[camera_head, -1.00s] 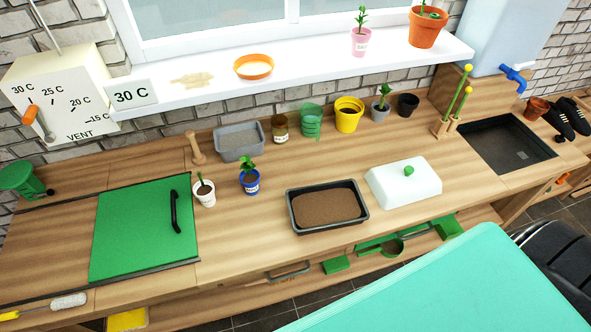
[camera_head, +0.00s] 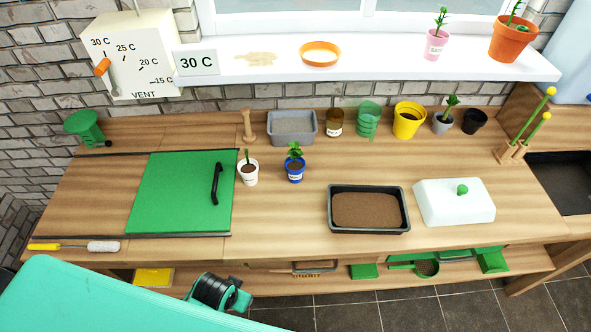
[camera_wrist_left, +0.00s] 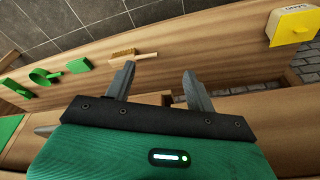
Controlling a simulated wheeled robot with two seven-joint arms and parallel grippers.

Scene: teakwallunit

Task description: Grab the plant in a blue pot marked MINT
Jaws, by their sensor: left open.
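The plant in a blue pot (camera_head: 295,170) stands upright on the wooden bench, just right of a white pot with a small sprout (camera_head: 248,172). It has green leaves and a white label, whose text is too small to read. My left gripper shows in the left wrist view (camera_wrist_left: 160,82), open and empty, with two grey fingers apart in front of the bench's lower shelf. In the head view my teal arm and a dark joint cover the lower left; the fingertips cannot be made out there. The blue pot is not in the left wrist view. My right gripper is not seen.
A green board with a black handle (camera_head: 180,195) lies left of the pots. A soil tray (camera_head: 368,230) and white lidded dish (camera_head: 453,215) stand to the right. A grey tub (camera_head: 292,140) and several pots line the back. Bench space before the blue pot is clear.

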